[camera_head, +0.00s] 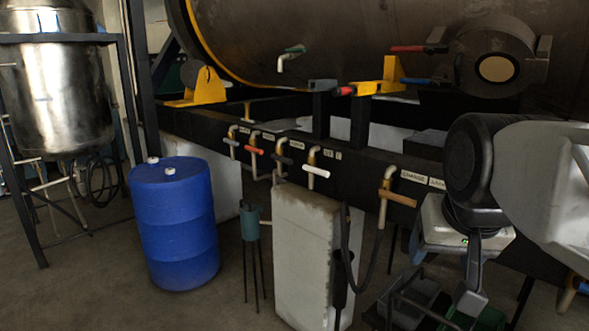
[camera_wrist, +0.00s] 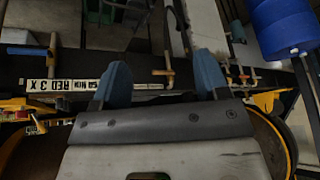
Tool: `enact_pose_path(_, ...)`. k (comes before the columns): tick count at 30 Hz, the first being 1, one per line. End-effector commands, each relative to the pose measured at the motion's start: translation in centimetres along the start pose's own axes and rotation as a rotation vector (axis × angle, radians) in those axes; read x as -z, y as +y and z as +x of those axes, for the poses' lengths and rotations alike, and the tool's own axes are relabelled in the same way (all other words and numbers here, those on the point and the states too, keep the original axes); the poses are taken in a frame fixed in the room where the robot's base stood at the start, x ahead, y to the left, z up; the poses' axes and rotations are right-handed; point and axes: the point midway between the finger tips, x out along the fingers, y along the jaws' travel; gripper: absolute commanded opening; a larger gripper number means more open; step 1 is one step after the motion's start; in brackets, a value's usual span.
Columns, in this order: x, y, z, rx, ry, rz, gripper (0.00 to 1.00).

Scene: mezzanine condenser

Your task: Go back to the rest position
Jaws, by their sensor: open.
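My gripper (camera_head: 470,295) hangs at the lower right of the head view, below my white wrist, with its fingers pointing down in front of the dark pipe frame. In the wrist view my gripper (camera_wrist: 161,78) shows two blue-tipped fingers spread well apart. Nothing is between the fingertips, so it is open and empty. The frame's dark beam (camera_wrist: 140,65) with white labels runs behind the fingers. I cannot tell the exact gap between fingers and beam.
Several valves with coloured handles line the beam, including a white handle (camera_head: 316,171) and an orange-brown one (camera_head: 399,198) near my arm. A blue barrel (camera_head: 172,225), a pale block (camera_head: 303,260) and a large tank (camera_head: 330,45) stand around. Floor shows at front left.

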Motion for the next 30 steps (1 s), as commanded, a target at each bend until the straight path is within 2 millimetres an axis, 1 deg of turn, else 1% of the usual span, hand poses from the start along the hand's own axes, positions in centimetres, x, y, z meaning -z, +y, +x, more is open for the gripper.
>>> enact_pose_path(1, -1.1, -0.3, 0.2, 0.005, 0.004, -0.021, 0.68)
enact_pose_path(3, -2.2, -0.5, 0.6, 0.011, 0.009, -0.047, 0.68)
enact_pose_path(12, -5.5, -1.2, 1.5, 0.028, 0.025, -0.123, 0.68)
enact_pose_path(21, -7.6, -1.5, 2.3, 0.038, 0.035, -0.170, 0.68)
enact_pose_path(30, -8.1, -1.4, 5.1, 0.028, -0.043, -0.165, 0.68)
